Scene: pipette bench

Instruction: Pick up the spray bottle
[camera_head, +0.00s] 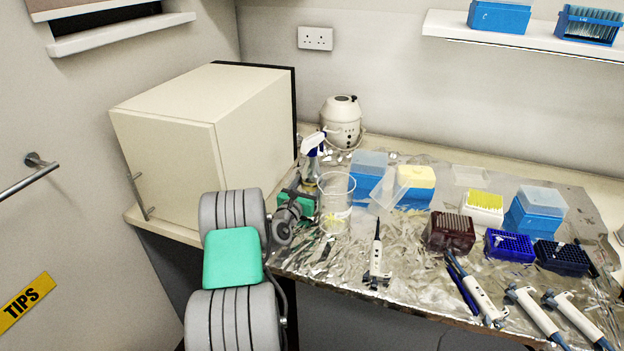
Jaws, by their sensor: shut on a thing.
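The spray bottle (312,146) stands near the left end of the foil-covered bench, beside the cream cabinet. Its white and blue spray head shows; most of its body is hidden behind my gripper. My gripper (309,192) reaches in from the front left and is shut at the bottle's body. The bottle looks upright. I cannot tell whether its base touches the bench.
A clear beaker (337,205) stands just right of my gripper. A cream cabinet (185,125) is close on the left. A white centrifuge (342,122) stands behind. Tip boxes (368,172) and pipettes (377,255) lie to the right.

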